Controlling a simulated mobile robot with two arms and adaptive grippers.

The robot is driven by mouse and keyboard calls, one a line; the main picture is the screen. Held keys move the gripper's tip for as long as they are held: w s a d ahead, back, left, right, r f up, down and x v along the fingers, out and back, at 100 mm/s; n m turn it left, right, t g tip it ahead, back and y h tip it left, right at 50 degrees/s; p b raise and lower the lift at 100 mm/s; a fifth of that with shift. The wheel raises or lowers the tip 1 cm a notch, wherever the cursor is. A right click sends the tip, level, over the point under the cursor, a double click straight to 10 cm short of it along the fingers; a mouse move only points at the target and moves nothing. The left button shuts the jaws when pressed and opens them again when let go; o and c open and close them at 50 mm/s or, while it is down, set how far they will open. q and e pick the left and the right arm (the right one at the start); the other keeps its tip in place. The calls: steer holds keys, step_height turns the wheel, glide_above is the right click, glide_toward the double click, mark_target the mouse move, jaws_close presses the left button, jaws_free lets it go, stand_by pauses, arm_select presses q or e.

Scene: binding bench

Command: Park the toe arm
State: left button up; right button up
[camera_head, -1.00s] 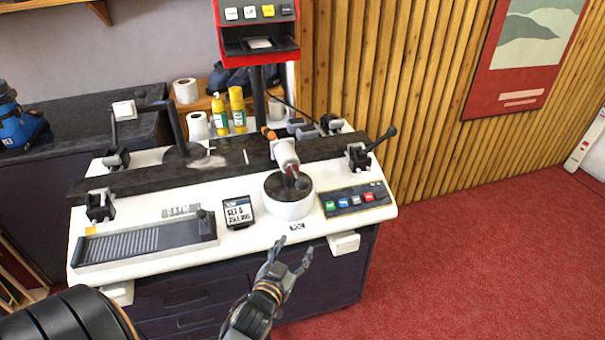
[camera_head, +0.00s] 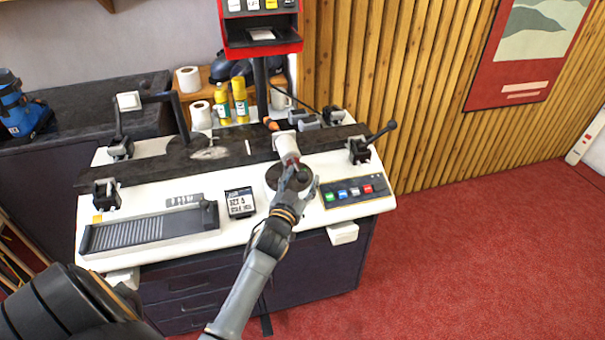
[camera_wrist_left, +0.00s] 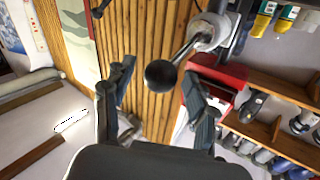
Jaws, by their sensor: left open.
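My right gripper is not in view.
A button panel (camera_head: 353,191) lies right of the hand, and a small display (camera_head: 240,202) lies left of it. A dark clamp with a lever (camera_head: 360,150) stands at the right. Yellow bottles (camera_head: 240,102) stand behind. Open red floor (camera_head: 480,240) lies to the right.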

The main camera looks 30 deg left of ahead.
arm_select(q)
steer(key=shift+w+a, duration=0.1)
steer(key=shift+w, duration=0.5)
steer(key=shift+s, duration=0.1)
jaws_close()
